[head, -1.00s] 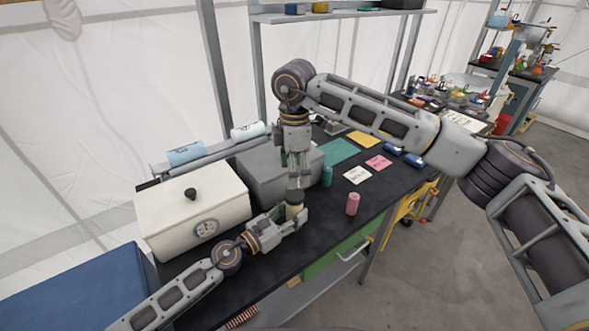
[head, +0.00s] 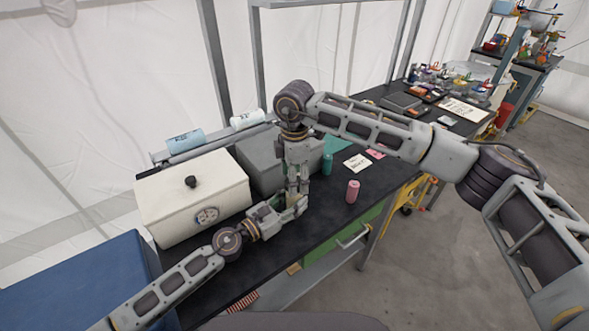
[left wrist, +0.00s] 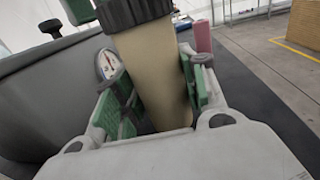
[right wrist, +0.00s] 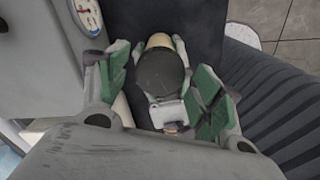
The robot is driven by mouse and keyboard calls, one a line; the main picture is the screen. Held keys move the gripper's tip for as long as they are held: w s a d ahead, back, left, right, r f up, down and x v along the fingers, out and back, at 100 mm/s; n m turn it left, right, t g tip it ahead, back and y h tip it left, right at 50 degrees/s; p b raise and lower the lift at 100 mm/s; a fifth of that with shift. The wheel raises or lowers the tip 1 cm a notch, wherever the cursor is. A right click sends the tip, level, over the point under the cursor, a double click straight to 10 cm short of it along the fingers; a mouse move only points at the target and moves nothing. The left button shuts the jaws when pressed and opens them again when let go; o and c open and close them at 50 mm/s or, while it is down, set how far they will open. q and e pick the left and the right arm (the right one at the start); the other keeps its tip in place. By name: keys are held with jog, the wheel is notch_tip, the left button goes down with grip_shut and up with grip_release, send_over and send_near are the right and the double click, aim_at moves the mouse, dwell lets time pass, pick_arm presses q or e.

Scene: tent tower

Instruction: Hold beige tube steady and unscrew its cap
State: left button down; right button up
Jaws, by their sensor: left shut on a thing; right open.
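The beige tube (left wrist: 158,75) stands between the fingers of my left gripper (left wrist: 155,95), which is shut on its body. Its black ribbed cap (left wrist: 135,10) is at the top edge of the left wrist view. In the right wrist view the round dark cap (right wrist: 163,75) lies between the spread green-padded fingers of my right gripper (right wrist: 162,82), with gaps on both sides. In the head view my right gripper (head: 297,187) points down from above, over my left gripper (head: 294,208). The grippers mostly hide the tube there.
A white box with a gauge (head: 190,203) and a grey box (head: 262,163) stand behind and left.

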jog(key=shift+f, duration=0.45)
jog(key=shift+c, duration=0.5)
jog(key=c, duration=1)
jog(key=shift+o, duration=0.2)
